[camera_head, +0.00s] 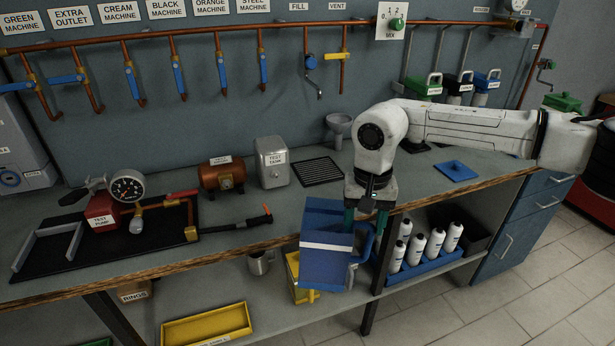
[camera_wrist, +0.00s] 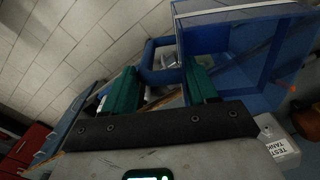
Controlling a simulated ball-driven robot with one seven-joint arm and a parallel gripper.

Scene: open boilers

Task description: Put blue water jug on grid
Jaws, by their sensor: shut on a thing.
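My gripper (camera_head: 365,217) is shut on the handle of the blue water jug (camera_head: 325,262), holding it at the bench's front edge. The jug has a white band and shows large in front of the worktop and lower shelf. In the wrist view the jug (camera_wrist: 230,55) fills the upper right, with its handle between the teal fingers of my gripper (camera_wrist: 162,88). The black slotted grid (camera_head: 319,171) lies flat on the worktop, up from the jug, between the grey test tank and the funnel. Nothing stands on the grid.
The grey test tank (camera_head: 272,162) stands left of the grid, also visible in the wrist view (camera_wrist: 278,145). A grey funnel (camera_head: 339,127) is behind it. A black tool with an orange tip (camera_head: 240,224) lies at the left. White bottles (camera_head: 416,249) and a yellow jug (camera_head: 297,280) are below.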

